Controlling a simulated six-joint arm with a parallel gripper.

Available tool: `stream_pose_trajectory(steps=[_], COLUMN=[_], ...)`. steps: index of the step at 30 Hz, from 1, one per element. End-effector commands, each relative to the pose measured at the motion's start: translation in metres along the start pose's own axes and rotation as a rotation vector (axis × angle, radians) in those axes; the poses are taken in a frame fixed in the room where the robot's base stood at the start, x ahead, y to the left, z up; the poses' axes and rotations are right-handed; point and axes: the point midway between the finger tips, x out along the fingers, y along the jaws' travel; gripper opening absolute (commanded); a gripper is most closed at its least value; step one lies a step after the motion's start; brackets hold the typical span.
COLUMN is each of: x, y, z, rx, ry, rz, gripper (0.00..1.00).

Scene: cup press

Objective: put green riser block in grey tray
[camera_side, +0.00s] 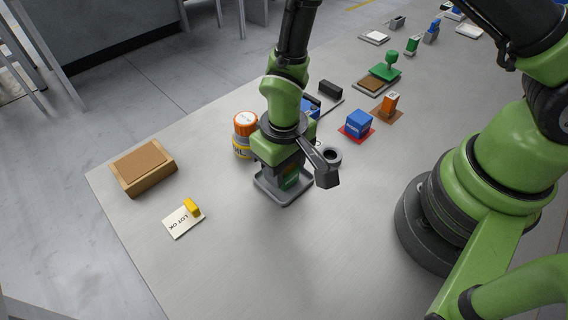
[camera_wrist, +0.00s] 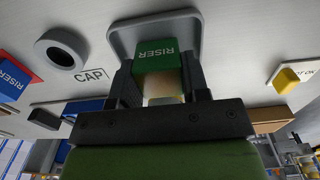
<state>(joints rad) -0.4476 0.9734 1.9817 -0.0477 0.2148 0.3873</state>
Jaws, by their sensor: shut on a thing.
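My gripper (camera_side: 290,172) points down over the grey tray (camera_side: 283,201) and is shut on the green riser block (camera_side: 292,181). In the wrist view the block (camera_wrist: 166,56), marked RISER, sits between the two dark fingers of my gripper (camera_wrist: 164,82). The tray's rim (camera_wrist: 117,30) shows around and beyond the block there. The block is inside the tray's outline, low over its floor. I cannot tell whether it touches the floor. In the side view the fingers hide part of the block.
A dark ring-shaped part (camera_side: 331,156) stands just right of the tray. An orange-lidded jar (camera_side: 244,124) is close behind left. A blue block (camera_side: 358,122) sits on a red pad. A wooden box (camera_side: 143,168) and yellow block (camera_side: 192,207) are left. The front table is clear.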

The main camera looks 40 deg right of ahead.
Motion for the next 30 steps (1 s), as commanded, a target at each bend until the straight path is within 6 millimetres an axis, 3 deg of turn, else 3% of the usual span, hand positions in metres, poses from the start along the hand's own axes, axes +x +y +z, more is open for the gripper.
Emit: stream_pose_trajectory(steps=[6,7,10,20,25,30], x=[0.002,0.002,0.001,-0.002,-0.023,-0.058], y=[0.0,0.0,0.0,0.0,0.0,-0.001], z=[0.0,0.0,0.0,0.0,-0.001,-0.001], rx=[0.0,0.0,0.0,0.0,-0.001,0.0], ry=[0.0,0.0,0.0,0.001,0.004,0.006], rz=[0.0,0.0,0.0,0.0,-0.002,-0.003], gripper=[0.14,0.47,0.68,0.68,0.68,0.68])
